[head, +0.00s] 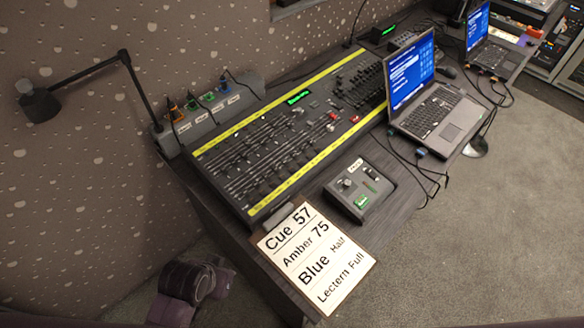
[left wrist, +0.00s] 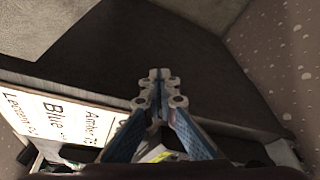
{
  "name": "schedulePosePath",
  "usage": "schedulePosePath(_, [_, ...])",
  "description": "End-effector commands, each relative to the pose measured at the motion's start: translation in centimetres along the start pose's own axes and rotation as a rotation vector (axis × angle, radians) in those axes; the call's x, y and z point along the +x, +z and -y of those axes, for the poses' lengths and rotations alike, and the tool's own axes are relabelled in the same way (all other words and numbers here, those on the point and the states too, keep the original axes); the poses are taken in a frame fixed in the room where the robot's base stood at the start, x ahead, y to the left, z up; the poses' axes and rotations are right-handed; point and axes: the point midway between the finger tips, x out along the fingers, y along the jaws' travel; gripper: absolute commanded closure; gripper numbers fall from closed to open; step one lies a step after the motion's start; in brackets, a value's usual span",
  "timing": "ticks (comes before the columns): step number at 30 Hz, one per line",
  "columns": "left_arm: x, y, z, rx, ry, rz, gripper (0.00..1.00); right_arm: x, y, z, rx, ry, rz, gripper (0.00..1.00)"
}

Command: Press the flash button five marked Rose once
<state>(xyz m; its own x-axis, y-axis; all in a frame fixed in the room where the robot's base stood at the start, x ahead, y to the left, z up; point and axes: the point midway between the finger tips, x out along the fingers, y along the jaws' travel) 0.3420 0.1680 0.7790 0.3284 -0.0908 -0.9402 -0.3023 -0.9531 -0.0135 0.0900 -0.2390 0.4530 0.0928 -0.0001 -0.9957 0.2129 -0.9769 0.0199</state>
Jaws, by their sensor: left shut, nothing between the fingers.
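The lighting desk (head: 274,148) is a dark console with rows of faders between two yellow label strips. Its labels and buttons are too small for me to read, so I cannot tell which is flash button five marked Rose. My left gripper (left wrist: 159,77) shows in the left wrist view with its fingers together and nothing between them, above the dark side of the table. A little of what seems to be the desk's yellow edge shows below the fingers. My right gripper is not in view.
A cue clipboard (head: 314,259) lies at the table's near end; it also shows in the left wrist view (left wrist: 62,118). A small grey control box (head: 358,191), a laptop (head: 436,112) and cables are right of the desk. A lamp (head: 38,103) arches at the left.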

Motion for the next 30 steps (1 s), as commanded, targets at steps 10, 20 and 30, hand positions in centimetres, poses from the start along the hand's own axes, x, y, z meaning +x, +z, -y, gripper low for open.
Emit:
schedulePosePath(10, [-4.2, -13.8, -4.7, 0.35, 0.086, -0.223, 1.0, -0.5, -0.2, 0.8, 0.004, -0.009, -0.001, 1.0])
schedulePosePath(20, [-3.8, -25.2, -8.2, 0.735, 0.089, -0.396, 1.0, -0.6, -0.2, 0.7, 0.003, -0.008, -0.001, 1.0])
schedulePosePath(30, [-3.3, -34.6, -7.6, 1.037, -0.001, -0.495, 1.0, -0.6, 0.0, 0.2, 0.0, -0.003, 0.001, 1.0])
